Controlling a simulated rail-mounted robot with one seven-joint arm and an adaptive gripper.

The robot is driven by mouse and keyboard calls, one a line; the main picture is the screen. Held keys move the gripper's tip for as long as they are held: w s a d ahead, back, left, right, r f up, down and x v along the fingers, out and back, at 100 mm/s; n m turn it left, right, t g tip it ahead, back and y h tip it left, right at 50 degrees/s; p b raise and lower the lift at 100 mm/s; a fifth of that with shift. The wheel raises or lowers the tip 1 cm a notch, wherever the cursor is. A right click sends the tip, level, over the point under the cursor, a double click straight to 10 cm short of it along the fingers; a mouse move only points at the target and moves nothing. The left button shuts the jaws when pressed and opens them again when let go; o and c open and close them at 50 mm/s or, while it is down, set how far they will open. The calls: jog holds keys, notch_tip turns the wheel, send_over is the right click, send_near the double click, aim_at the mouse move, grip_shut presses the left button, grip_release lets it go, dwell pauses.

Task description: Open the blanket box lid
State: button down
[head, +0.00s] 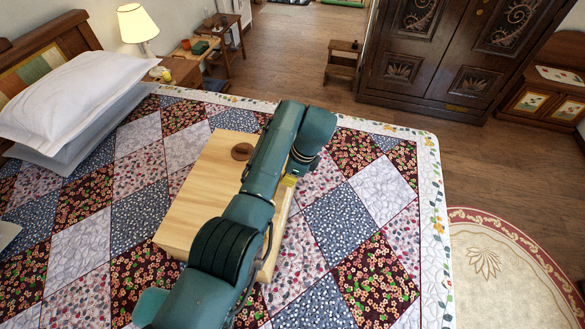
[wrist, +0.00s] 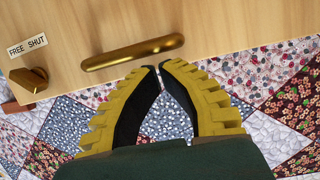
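The blanket box (head: 205,190) is a pale wooden box on the quilted bed, with its flat top down. A round brown knob (head: 241,151) sits on the top. In the wrist view, a brass bar handle (wrist: 132,52) is on the wood, with a brass turn knob (wrist: 29,78) beside a label (wrist: 28,46) reading "FREE SHUT". In the head view my arm hides part of the box, and only a yellow bit of the gripper (head: 290,181) shows.
The bed's patchwork quilt (head: 340,220) surrounds the box. White pillows (head: 75,100) lie at the left by the headboard. A lamp (head: 138,25) and small tables stand behind. A dark armoire (head: 440,50) is at the back right. The floor (head: 300,65) between is mostly clear.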

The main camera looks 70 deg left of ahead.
jog(key=shift+x, duration=1.45)
jog(key=shift+r, duration=0.1)
